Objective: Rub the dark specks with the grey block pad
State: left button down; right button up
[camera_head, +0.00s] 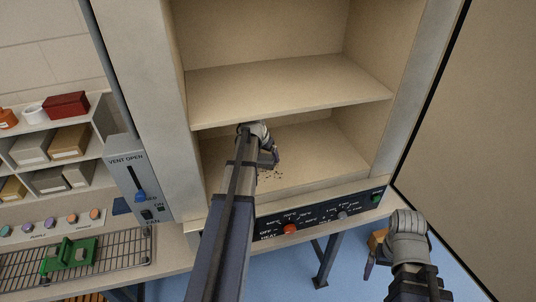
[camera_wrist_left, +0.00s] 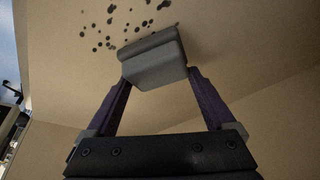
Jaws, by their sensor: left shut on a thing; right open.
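The grey block pad (camera_wrist_left: 155,62) is held between the fingers of my left gripper (camera_wrist_left: 157,78) in the left wrist view. Dark specks (camera_wrist_left: 128,22) are scattered on the pale surface just beyond the pad. In the head view the specks (camera_head: 270,174) lie on the floor of the lower compartment, beside my left gripper (camera_head: 268,160). My left arm hides part of that floor, and the pad is not clear there. Whether the pad touches the surface cannot be told. My right gripper (camera_head: 375,262) is open and low at the right, outside the cabinet.
The cabinet's middle shelf (camera_head: 290,88) is above my left gripper. A control panel (camera_head: 320,216) with knobs runs along the front edge. A large brown door panel (camera_head: 480,130) stands at the right. A vent slider (camera_head: 140,185), a wire rack (camera_head: 110,250) and shelved boxes (camera_head: 70,142) are at left.

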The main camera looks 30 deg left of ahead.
aim_at(269, 160)
pick_arm(q)
jog(key=shift+s+d, duration=0.9)
jog(key=shift+s, duration=0.1)
jog(key=shift+s+d, duration=0.1)
jog(key=shift+d, duration=0.15)
jog(key=shift+s+d+f, duration=0.1)
jog(key=shift+s+d, duration=1.05)
jog(key=shift+d, duration=0.2)
jog(key=shift+s+d, duration=1.1)
jog(key=shift+d, duration=0.2)
jog(key=shift+a, duration=0.1)
jog(key=shift+s+a, duration=0.8)
